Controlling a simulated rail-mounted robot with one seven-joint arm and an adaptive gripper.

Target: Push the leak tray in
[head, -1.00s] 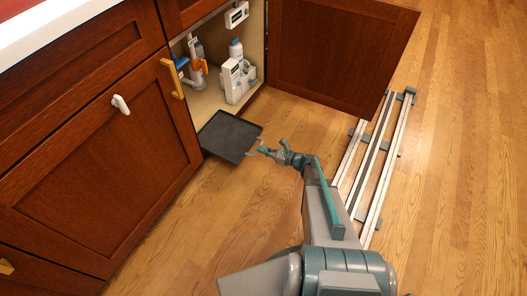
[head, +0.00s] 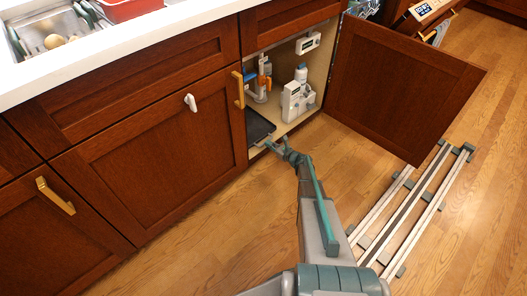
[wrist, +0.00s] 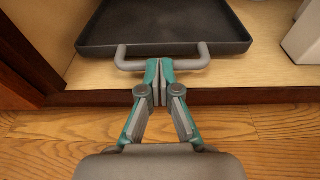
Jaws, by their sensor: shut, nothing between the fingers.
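The leak tray (head: 258,126) is a dark, shallow, square tray on the floor of the open cabinet. In the wrist view the tray (wrist: 165,28) lies wholly behind the cabinet's front edge, and its grey handle (wrist: 190,63) sticks out toward me. My gripper (wrist: 159,64) is shut and empty, with its fingertips at the middle of the handle, seemingly touching it. In the head view my gripper (head: 275,147) is at the cabinet opening. The tray's far end is hidden by the cabinet's left side.
The cabinet door (head: 400,80) stands open to the right. A white bottle-like unit (head: 297,98) stands right of the tray, and an orange-and-grey fitting (head: 262,80) stands behind it. Floor rails (head: 415,205) lie at the right.

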